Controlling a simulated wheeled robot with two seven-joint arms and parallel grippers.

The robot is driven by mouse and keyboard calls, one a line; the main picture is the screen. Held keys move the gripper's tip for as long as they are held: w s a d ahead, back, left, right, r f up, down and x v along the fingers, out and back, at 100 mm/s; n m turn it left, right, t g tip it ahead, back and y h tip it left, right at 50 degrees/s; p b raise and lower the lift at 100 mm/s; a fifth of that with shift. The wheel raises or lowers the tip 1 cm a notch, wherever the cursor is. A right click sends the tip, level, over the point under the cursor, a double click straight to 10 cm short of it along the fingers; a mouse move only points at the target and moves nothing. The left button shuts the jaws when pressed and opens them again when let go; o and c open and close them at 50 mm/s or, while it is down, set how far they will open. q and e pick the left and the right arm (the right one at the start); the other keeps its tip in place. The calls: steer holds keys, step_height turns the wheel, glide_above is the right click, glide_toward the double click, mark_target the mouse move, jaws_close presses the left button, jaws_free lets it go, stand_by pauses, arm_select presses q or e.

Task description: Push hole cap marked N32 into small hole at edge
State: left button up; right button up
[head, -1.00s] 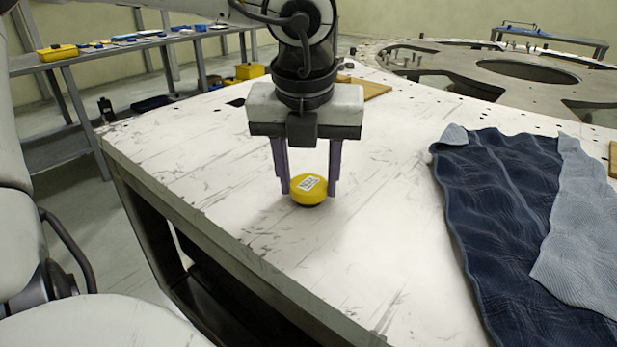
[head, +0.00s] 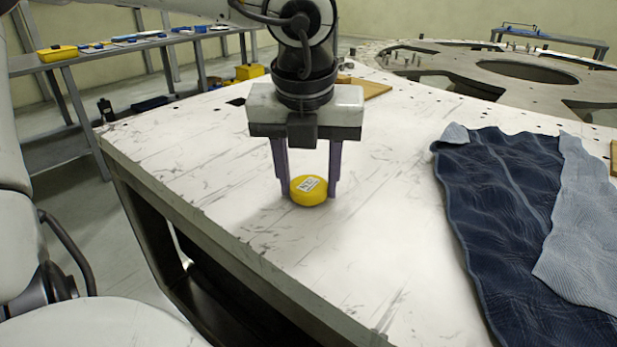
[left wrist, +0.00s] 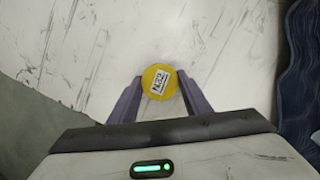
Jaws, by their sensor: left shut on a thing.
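The yellow round hole cap (head: 309,193) has a white label that reads like N32. It also shows in the left wrist view (left wrist: 158,84), label facing up. My left gripper (head: 310,196) points straight down and is shut on the cap, one purple finger on each side; the fingers also show in the left wrist view (left wrist: 160,80). The cap looks level and low against the white turret plate (head: 230,185), near its left edge. Its underside is not visible. Any hole under the cap is hidden. My right gripper is not in view.
A dark blue cloth (head: 490,200) lies on the plate at the right. A dark opening (head: 237,101) and a wooden board (head: 365,87) are farther back. A shelf with a yellow box (head: 57,52) stands behind at the left. The plate around the cap is clear.

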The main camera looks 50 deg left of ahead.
arm_select(q)
steer(key=shift+f, duration=0.15)
steer(key=o, duration=1.1)
steer(key=shift+r, duration=0.25)
steer(key=v, duration=1)
steer(key=shift+p, duration=0.35)
steer(key=shift+f, duration=0.1)
